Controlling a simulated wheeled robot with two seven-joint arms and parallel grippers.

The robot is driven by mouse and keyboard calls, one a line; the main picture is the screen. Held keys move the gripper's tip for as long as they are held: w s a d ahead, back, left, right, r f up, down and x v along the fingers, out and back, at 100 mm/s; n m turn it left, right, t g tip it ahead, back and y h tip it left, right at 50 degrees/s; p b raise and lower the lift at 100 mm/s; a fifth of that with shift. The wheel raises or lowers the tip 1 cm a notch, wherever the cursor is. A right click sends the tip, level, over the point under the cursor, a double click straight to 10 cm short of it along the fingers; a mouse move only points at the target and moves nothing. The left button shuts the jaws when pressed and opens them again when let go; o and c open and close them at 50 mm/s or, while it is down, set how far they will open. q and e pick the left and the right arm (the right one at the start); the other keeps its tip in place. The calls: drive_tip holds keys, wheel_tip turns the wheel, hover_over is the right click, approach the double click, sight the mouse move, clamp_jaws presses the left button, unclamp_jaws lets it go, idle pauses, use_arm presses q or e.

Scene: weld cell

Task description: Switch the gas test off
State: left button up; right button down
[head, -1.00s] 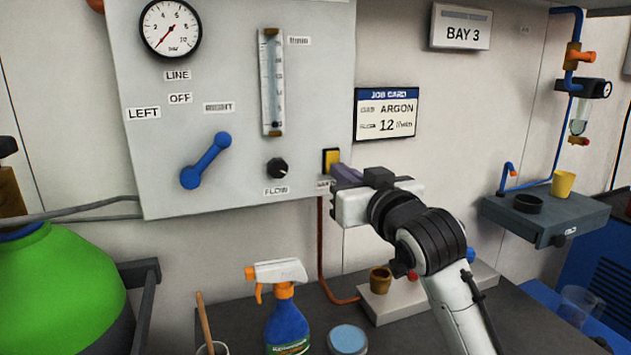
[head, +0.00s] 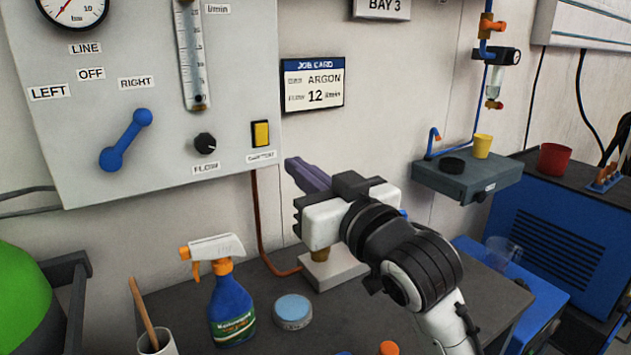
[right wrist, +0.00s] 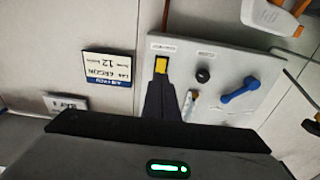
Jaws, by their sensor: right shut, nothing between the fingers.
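The gas test switch (head: 261,134) is a yellow rocker in a dark frame at the lower right of the grey gas panel (head: 150,165), above a small label. My right gripper (head: 291,163) is shut and empty. Its fingertips are to the lower right of the switch in the head view, apart from it in the picture. In the right wrist view the dark fingers (right wrist: 161,80) point at the yellow switch (right wrist: 161,65); the gap in depth is hard to judge. The flow tube (head: 190,55) has its dark float at the bottom. My left gripper is out of view.
The blue lever (head: 125,140) tilts towards RIGHT, and the black flow knob (head: 204,143) is left of the switch. A spray bottle (head: 232,305), a blue-lidded tin (head: 292,311) and a brush cup (head: 158,346) stand on the bench below.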

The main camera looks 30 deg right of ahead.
drive_tip(key=s+p, duration=0.3)
drive_tip(key=shift+s+d, duration=0.15)
drive_tip(key=shift+s, duration=0.2)
drive_tip(key=shift+f, duration=0.15)
